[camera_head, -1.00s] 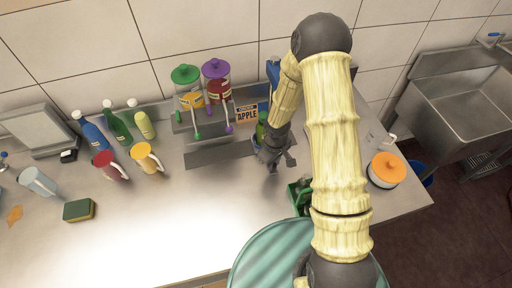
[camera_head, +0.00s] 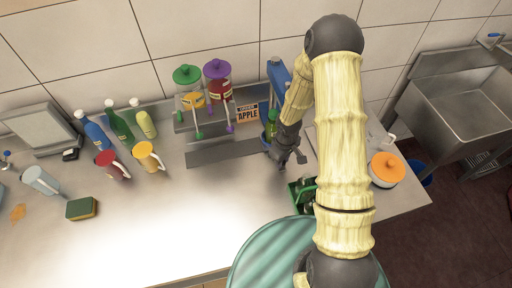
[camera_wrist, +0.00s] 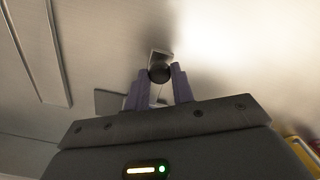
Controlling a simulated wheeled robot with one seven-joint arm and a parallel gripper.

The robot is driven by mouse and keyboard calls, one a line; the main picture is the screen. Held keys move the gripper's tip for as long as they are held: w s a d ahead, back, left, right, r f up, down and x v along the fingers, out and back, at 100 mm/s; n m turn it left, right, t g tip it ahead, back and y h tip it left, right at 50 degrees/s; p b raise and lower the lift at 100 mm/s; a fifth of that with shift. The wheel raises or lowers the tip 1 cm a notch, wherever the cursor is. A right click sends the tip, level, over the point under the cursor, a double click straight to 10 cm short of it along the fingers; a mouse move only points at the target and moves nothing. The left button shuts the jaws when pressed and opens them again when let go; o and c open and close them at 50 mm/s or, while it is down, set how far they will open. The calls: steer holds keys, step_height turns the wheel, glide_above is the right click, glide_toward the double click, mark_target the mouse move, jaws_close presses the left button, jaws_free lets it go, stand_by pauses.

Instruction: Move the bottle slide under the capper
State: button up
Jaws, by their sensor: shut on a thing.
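A green bottle (camera_head: 271,125) stands upright behind my gripper in the head view, partly hidden by the arm. The blue capper (camera_head: 278,74) rises just behind the bottle, partly covered by my arm. My gripper (camera_head: 289,162) points down at the counter in front of the bottle. In the wrist view its two fingers (camera_wrist: 159,88) are shut on a dark round knob (camera_wrist: 159,73) with a pale metal piece at it. The slide itself is mostly hidden; I cannot tell exactly how the bottle lines up under the capper head.
Dispensers with green (camera_head: 187,74) and purple (camera_head: 217,68) lids stand left of an APPLE sign (camera_head: 247,114). A green crate (camera_head: 302,194) stands near my arm, and an orange-lidded pot (camera_head: 387,168) at right. The counter's front middle is clear.

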steer(key=shift+w+d+p, duration=0.2)
steer(key=shift+d+p, duration=0.1)
steer(key=shift+d, duration=0.7)
steer(key=shift+w+d+p, duration=0.15)
steer(key=shift+d+p, duration=0.1)
steer(key=shift+d, duration=0.7)
steer(key=o, duration=0.9)
steer(key=shift+r, duration=0.1)
step_height(320, 180, up, 12)
steer(key=shift+f+b, duration=0.1)
steer(key=shift+b, duration=0.35)
